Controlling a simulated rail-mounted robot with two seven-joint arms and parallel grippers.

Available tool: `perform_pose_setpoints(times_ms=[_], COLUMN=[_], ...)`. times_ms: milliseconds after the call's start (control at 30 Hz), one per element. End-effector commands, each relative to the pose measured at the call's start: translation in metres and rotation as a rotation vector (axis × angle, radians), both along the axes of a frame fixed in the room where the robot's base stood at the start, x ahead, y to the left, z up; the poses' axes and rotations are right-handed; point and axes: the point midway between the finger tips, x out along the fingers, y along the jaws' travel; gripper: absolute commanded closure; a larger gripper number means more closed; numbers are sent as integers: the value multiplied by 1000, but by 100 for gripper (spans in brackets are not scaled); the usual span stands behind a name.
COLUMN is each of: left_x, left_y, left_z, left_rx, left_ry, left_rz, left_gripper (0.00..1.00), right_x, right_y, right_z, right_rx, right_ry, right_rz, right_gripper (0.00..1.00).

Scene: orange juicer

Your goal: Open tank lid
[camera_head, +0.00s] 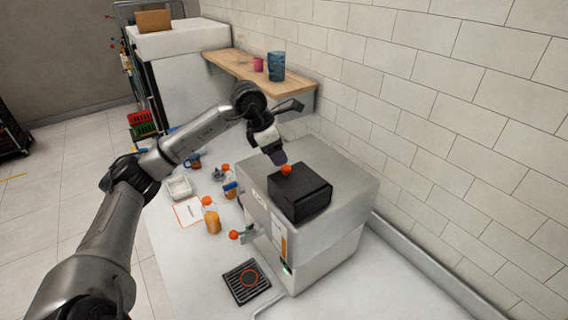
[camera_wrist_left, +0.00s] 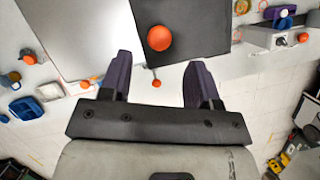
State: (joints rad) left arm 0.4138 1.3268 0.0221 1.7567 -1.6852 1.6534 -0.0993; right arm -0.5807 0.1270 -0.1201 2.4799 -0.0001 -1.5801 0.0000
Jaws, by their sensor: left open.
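The juicer (camera_head: 335,225) is a light grey box on the white counter. Its black tank lid (camera_head: 305,200) sits on top and looks shut, with an orange ball knob (camera_head: 286,169) at its far left corner. My left gripper (camera_head: 278,157) is just above and beside this knob. In the left wrist view my left gripper (camera_wrist_left: 158,62) is open, its two dark fingers apart with nothing between them. The knob (camera_wrist_left: 159,38) shows beyond the fingertips on the black lid (camera_wrist_left: 205,15). I cannot tell whether a finger touches it. My right gripper is not in view.
A drip grate (camera_head: 247,281) lies in front of the juicer. An orange-filled jar (camera_head: 212,222), a white tray (camera_head: 179,187) and a paper sheet (camera_head: 187,211) are on the counter to the left. A tiled wall (camera_head: 450,130) and wooden shelf (camera_head: 235,66) stand behind.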

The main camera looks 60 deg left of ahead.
Motion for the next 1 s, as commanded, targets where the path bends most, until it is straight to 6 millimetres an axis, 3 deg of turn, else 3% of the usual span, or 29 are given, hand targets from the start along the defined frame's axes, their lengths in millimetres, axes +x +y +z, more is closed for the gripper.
perform_pose_setpoints(times_ms=[333, 800, 1000], left_x=[16, 19, 19], left_y=[-5, -6, -6], left_z=[-39, -48, -47], left_rx=[-2, 0, 0], left_ry=[1, -1, -1], left_rz=[1, 0, 0], left_gripper=[44, 44, 61], right_x=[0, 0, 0], right_y=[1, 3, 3], right_z=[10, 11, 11], right_rx=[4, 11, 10], right_ry=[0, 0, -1], right_rz=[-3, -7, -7], right_gripper=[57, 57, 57])
